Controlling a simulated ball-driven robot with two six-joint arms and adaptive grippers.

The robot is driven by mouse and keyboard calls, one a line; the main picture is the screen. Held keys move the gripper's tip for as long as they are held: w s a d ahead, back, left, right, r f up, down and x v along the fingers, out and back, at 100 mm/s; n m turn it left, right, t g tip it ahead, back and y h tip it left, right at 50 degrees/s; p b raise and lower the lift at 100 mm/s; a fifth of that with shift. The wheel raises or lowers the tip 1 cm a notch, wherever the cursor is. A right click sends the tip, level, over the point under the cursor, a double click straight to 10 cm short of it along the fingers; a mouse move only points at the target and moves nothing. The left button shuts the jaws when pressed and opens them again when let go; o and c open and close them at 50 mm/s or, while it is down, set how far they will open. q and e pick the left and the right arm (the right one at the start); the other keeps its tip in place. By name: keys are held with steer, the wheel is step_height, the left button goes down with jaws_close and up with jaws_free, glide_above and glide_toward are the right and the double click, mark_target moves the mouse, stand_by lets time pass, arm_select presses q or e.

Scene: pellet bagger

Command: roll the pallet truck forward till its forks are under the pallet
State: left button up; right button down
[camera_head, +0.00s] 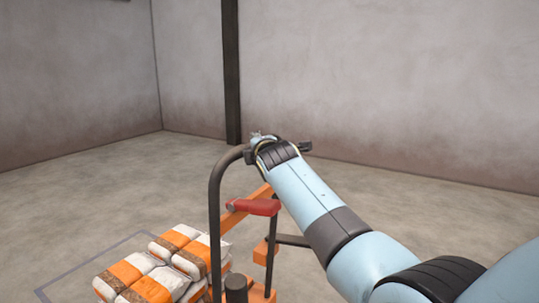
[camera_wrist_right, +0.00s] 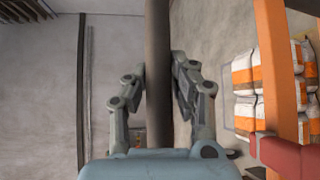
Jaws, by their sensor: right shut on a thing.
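The pallet truck has a dark tubular handle (camera_head: 215,205), an orange frame (camera_head: 259,295) and a red lever (camera_head: 255,207). My right gripper (camera_head: 262,148) is at the top of the handle in the head view. In the right wrist view its two fingers (camera_wrist_right: 160,75) are closed on either side of the dark bar (camera_wrist_right: 157,25). Orange and white bags (camera_head: 155,290) are stacked just beyond the truck, and also show in the wrist view (camera_wrist_right: 243,68). The pallet and fork tips cannot be made out. My left gripper is out of view.
A thin rectangular line (camera_head: 90,265) is marked on the floor around the bags. A dark post (camera_head: 231,70) stands against the back wall (camera_head: 380,80). The concrete floor (camera_head: 430,215) at the right and far left is clear.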

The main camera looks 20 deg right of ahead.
steer(key=shift+w+a+r, duration=0.15)
steer(key=shift+w+a, duration=0.3)
steer(key=shift+w, duration=0.15)
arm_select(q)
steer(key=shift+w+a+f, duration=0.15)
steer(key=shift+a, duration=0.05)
arm_select(e)
steer(key=c, duration=1.1)
jaws_free()
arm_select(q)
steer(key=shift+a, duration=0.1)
arm_select(e)
steer(key=shift+s, duration=0.1)
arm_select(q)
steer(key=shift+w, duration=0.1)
arm_select(e)
steer(key=s, duration=0.5)
steer(key=s+r, duration=0.1)
steer(key=s, duration=0.1)
steer(key=shift+s+a, duration=0.15)
steer(key=shift+a, duration=0.2)
steer(key=shift+f, duration=0.1)
